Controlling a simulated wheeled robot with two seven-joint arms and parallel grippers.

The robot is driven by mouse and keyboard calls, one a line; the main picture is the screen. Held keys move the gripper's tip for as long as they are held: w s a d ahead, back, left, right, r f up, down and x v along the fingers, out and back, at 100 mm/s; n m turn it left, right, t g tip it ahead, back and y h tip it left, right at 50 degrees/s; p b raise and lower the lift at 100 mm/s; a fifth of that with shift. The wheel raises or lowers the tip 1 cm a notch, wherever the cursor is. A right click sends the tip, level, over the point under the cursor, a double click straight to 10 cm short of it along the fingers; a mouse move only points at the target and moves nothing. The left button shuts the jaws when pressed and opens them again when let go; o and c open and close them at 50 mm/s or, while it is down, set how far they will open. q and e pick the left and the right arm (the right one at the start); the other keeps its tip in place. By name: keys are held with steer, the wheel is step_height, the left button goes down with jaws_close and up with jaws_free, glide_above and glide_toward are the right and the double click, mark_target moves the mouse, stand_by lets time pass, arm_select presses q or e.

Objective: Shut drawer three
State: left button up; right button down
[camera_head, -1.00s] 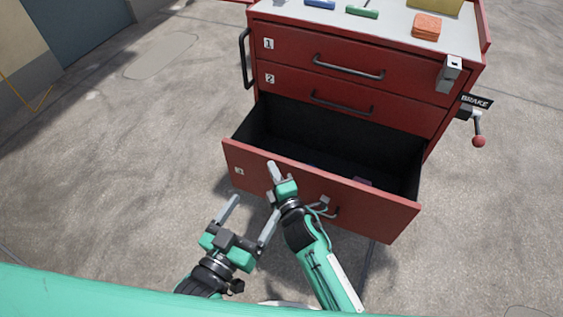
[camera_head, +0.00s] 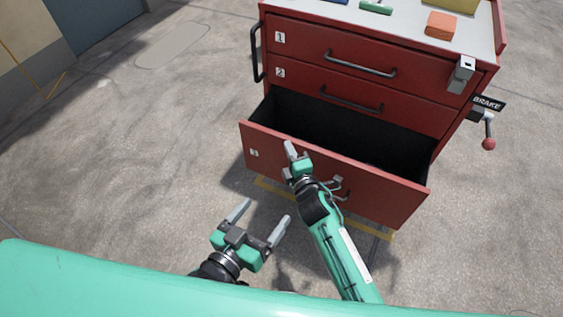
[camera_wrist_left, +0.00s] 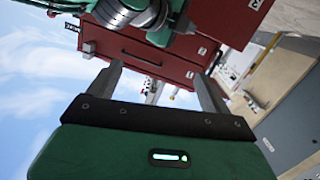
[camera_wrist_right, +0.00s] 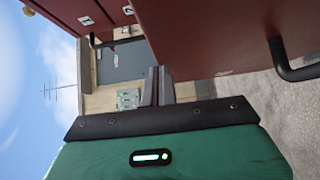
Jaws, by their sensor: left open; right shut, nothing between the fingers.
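Drawer three (camera_head: 375,190) is the lowest drawer of the red cabinet (camera_head: 440,118). It stands partly open, its dark inside showing behind the red front. My right gripper (camera_head: 291,150) is shut and empty at the front's upper edge, left of the middle; I cannot tell if it touches. Its fingers (camera_wrist_right: 157,85) show beside the red front (camera_wrist_right: 215,30) in the right wrist view. The drawer's dark handle (camera_wrist_right: 292,62) is there at the right. My left gripper (camera_head: 262,212) is open and empty, in front of and below the drawer front.
Drawers one (camera_head: 330,52) and two (camera_head: 325,88) are shut. A brake lever with a red knob (camera_head: 488,144) sticks out at the cabinet's right. An orange block (camera_head: 441,25) and a green-handled tool (camera_head: 376,7) lie on top. The concrete floor at the left is clear.

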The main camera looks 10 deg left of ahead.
arm_select(q)
steer(key=shift+w+a+r+t+b, duration=0.3)
steer(key=shift+r+t, duration=0.25)
steer(key=shift+r, duration=0.35)
steer(key=shift+w+a+r+t+b, duration=0.15)
steer(key=shift+w+r+t, duration=0.3)
steer(key=shift+r, duration=0.4)
steer(key=shift+w+a+r+t+b, duration=0.25)
steer(key=shift+r+t, duration=0.35)
steer(key=shift+r, duration=0.3)
arm_select(e)
steer(key=w+d, duration=0.2)
steer(key=w, duration=0.5)
steer(key=w+d, duration=0.3)
steer(key=w, duration=0.5)
steer(key=shift+w, duration=0.15)
